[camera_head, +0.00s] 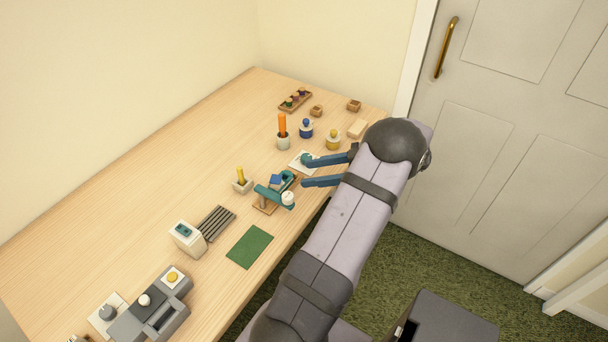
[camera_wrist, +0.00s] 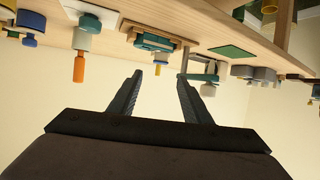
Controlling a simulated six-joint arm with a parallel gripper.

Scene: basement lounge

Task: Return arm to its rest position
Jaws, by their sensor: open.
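My gripper (camera_head: 306,172) reaches from the right over the near edge of the wooden desk (camera_head: 110,215). Its two blue-grey fingers are spread apart, and nothing shows between them. In the wrist view the open fingers (camera_wrist: 160,77) point toward the desk, which appears upside down along the top. A teal device on a wooden board (camera_head: 264,208) stands just left of the fingertips. A white card (camera_head: 296,168) with a teal round piece (camera_head: 306,158) lies beside the upper fingertip; whether they touch cannot be told. My arm stretches up from the bottom of the head view.
A cup with an orange stick (camera_head: 282,125), a blue jar (camera_head: 306,129) and a yellow jar (camera_head: 333,140) stand beyond the gripper. A green mat (camera_head: 250,247) and grey machine (camera_head: 165,312) lie to the left. A white door (camera_head: 515,130) is at right.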

